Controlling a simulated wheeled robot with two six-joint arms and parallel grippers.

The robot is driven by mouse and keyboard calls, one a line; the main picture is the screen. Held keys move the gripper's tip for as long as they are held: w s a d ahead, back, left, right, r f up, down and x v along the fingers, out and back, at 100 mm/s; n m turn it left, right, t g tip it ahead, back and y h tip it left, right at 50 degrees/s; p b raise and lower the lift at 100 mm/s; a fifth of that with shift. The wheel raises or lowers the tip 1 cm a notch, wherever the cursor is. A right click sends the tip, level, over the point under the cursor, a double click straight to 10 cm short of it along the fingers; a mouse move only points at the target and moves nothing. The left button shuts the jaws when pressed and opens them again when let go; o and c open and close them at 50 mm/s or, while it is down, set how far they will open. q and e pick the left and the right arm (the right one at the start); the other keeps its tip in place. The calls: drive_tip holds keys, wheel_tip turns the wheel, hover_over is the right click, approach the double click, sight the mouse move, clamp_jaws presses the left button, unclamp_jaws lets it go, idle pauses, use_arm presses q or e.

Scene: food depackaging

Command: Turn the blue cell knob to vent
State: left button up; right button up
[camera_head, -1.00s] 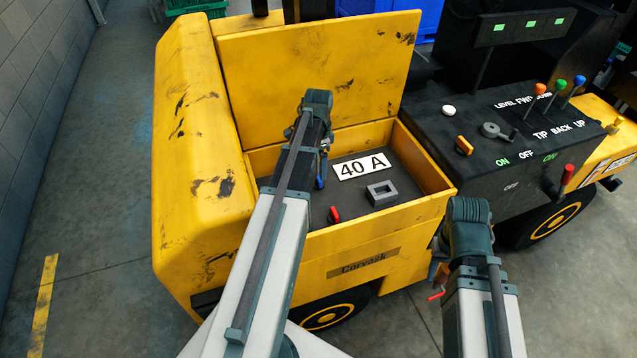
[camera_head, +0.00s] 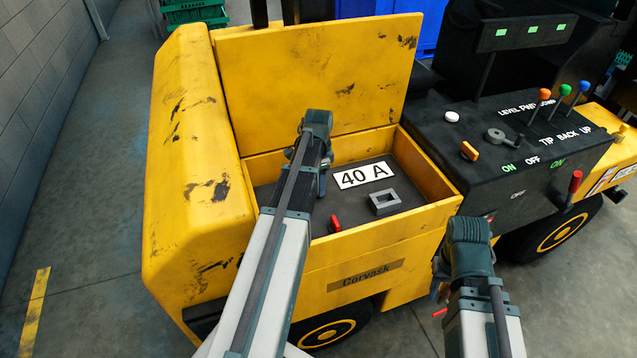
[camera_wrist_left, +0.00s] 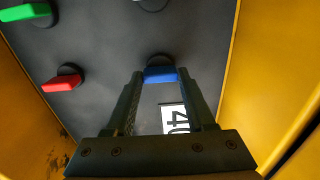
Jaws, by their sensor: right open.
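The blue knob (camera_wrist_left: 160,75) stands on the dark floor of the open yellow cell box, just beyond my left fingertips in the left wrist view. Its bar lies left to right in that view. My left gripper (camera_wrist_left: 161,80) is open, with one finger towards each end of the bar; whether they touch it I cannot tell. In the head view my left gripper (camera_head: 322,180) reaches down into the box, and my wrist hides much of the knob. My right gripper (camera_head: 440,280) is open in front of the box's right corner, partly hidden by its wrist.
A red knob (camera_head: 335,222), a grey block (camera_head: 384,202) and a "40 A" label (camera_head: 363,174) are on the box floor. A green knob (camera_wrist_left: 25,11) also shows. Yellow walls (camera_wrist_left: 270,90) flank my left gripper. The raised lid (camera_head: 320,70) stands behind. A black lever console (camera_head: 510,150) is at right.

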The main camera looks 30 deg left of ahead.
use_arm(q)
clamp_jaws()
drive_tip(key=shift+n, duration=0.4)
drive_tip(key=n, duration=0.3)
drive_tip(key=shift+n, duration=0.4)
drive_tip(key=n, duration=0.4)
drive_tip(key=shift+n, duration=0.3)
drive_tip(key=n, duration=0.4)
drive_tip(key=shift+n, duration=2.4)
